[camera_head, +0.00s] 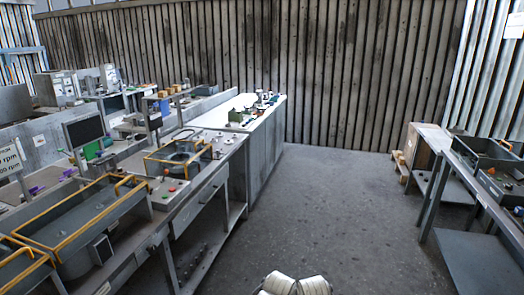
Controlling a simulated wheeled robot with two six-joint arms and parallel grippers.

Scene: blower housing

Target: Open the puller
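I cannot make out for certain which thing is the puller. A long workbench (203,196) runs along the left side, with a flat grey front panel (200,202) under its top. A grey machine with a yellow-orange frame (180,158) stands on that bench, beside a panel with red and green buttons (172,189). Neither of my grippers shows. A pale, rounded part at the bottom edge seems to be mine.
Grey troughs with yellow-orange rails (85,222) stand at the near left, beside a dark monitor (84,131). Another bench with grey bins (482,150) stands on the right. The concrete floor (330,205) between the benches is clear.

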